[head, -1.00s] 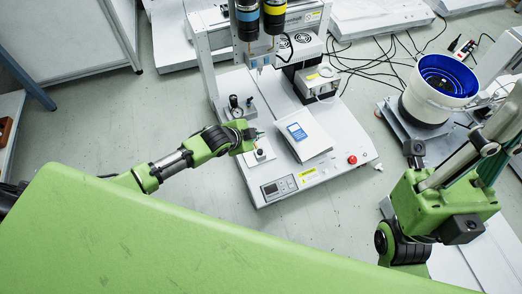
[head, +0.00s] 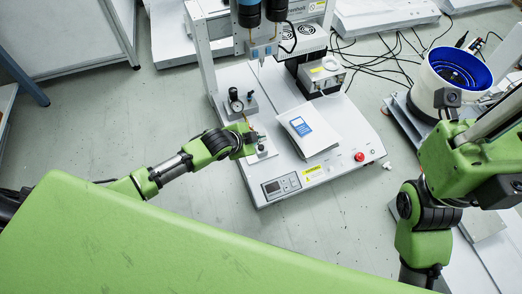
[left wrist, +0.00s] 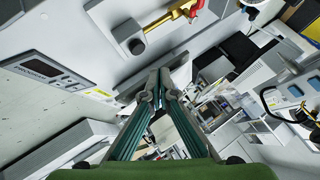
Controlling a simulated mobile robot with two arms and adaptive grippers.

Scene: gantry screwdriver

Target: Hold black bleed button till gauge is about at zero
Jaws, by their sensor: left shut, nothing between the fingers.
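The gauge (head: 237,106) is a small round white dial below a black knob, on a grey block on the machine's left side. Its needle is too small to read. The black bleed button (head: 261,148) sits on a small grey block nearer the machine's front edge. In the left wrist view the black button (left wrist: 137,46) shows up and left of the fingertips. My left gripper (head: 254,137) is over the block with the button, shut and empty. In the left wrist view its fingertips (left wrist: 162,78) are together, close to the block; I cannot tell whether they touch it. My right gripper is out of view.
The white machine base (head: 330,172) carries a blue-and-white item (head: 300,126), a red button (head: 359,157) and a front display panel (head: 281,187). A gantry post (head: 202,60) rises behind the gauge. A blue-lined bowl (head: 456,68) stands at the right.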

